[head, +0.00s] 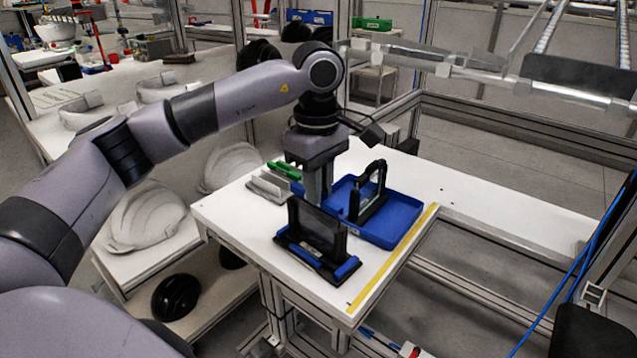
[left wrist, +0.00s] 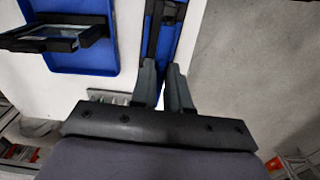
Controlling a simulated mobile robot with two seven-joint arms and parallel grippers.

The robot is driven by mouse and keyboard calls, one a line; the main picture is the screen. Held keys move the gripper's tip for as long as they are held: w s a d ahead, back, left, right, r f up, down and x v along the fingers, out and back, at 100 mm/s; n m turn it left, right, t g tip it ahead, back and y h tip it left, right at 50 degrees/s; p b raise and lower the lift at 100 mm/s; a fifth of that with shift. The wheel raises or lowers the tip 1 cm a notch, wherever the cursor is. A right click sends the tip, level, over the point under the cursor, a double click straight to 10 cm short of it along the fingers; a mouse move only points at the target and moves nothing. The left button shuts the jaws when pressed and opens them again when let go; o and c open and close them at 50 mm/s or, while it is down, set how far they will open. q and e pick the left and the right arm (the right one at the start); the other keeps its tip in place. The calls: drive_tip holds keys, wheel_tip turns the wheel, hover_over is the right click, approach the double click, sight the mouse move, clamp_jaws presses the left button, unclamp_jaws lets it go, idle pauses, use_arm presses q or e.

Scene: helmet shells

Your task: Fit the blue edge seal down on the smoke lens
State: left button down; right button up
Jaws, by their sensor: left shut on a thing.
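The smoke lens (head: 318,228) is a dark panel standing upright in a black stand with blue parts at its base, near the table's front corner. My left gripper (head: 318,203) points down just behind the lens, its fingertips partly hidden by it. In the left wrist view, the fingers of my left gripper (left wrist: 164,88) are nearly together on the narrow blue edge seal (left wrist: 162,99), mostly hidden between them. The black stand (left wrist: 154,25) shows just beyond the fingers. I cannot tell whether the seal touches the lens. My right gripper is not in view.
A blue tray (head: 402,222) holding a black upright frame (head: 374,190) lies right of my gripper. A grey holder (head: 268,189) and a green piece (head: 284,170) lie to its left. A yellow strip (head: 395,258) marks the table's right edge. White helmet shells (head: 147,215) stand on the left.

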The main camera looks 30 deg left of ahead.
use_arm(q)
drive_tip(key=shift+f+b, duration=0.6)
drive_tip(key=shift+f, duration=0.45)
drive_tip(key=c, duration=1)
unclamp_jaws()
drive_tip(key=shift+c, duration=0.2)
wheel_tip(320, 180, up, 6)
drive_tip(key=shift+f, duration=0.1)
drive_tip(key=shift+r, duration=0.7)
drive_tip(key=shift+s, duration=0.15)
